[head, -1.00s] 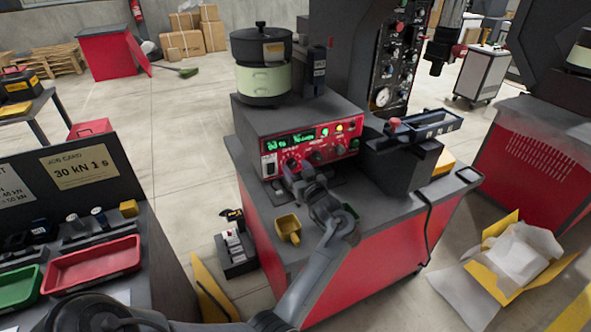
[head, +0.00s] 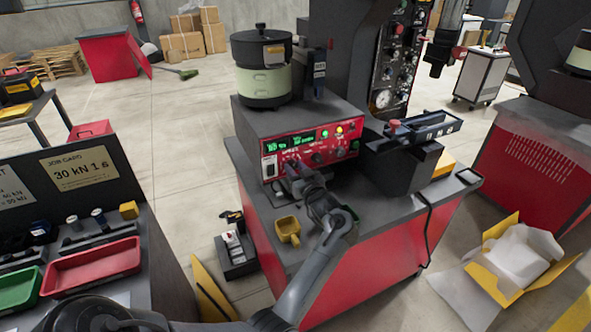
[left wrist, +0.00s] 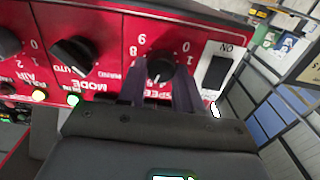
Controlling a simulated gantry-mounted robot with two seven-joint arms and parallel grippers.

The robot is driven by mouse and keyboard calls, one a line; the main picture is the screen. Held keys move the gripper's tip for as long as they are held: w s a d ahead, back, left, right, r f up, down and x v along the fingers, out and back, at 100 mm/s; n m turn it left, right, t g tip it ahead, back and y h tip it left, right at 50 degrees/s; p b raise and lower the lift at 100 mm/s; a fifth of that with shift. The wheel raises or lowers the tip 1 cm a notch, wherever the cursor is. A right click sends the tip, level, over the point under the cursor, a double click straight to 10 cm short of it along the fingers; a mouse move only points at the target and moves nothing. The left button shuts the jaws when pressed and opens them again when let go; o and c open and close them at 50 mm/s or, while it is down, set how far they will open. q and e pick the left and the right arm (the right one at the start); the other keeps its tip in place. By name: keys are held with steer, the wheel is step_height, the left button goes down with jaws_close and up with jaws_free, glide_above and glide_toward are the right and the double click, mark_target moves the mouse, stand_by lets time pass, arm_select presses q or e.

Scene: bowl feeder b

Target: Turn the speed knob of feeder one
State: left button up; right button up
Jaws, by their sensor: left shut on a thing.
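The red control panel (head: 270,150) is on the front of the feeder, below its dark-lidded bowl (head: 262,62). In the left wrist view the panel appears upside down. There the black speed knob (left wrist: 160,69) sits between the two fingers of my left gripper (left wrist: 160,88), above the SPEED lettering. My left gripper (head: 291,168) also shows in the head view, at the panel's lower left, and is shut on the speed knob. It hides that knob in the head view. My right gripper is not in view.
The mode knob (left wrist: 72,54) is beside the speed knob, and the power switch (left wrist: 216,72) is on its other side. A yellow scoop (head: 288,231) stands on the feeder's table. A linear track (head: 425,128) is right of the panel.

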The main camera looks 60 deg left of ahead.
arm_select(q)
steer(key=shift+r+m+p, duration=0.2)
steer(key=shift+m+p, duration=0.1)
steer(key=shift+p, duration=0.35)
steer(key=m+p, duration=0.3)
steer(key=p, duration=0.2)
steer(key=shift+r, duration=0.1)
steer(key=shift+w+f+m+p, duration=0.1)
steer(key=shift+f+m+p, duration=0.15)
steer(key=shift+m+p, duration=0.95)
steer(key=o, duration=1)
steer(key=shift+o, duration=0.2)
steer(key=s+d, duration=0.1)
steer(key=d, duration=0.9)
steer(key=shift+d+p, duration=0.4)
steer(key=shift+p, duration=0.05)
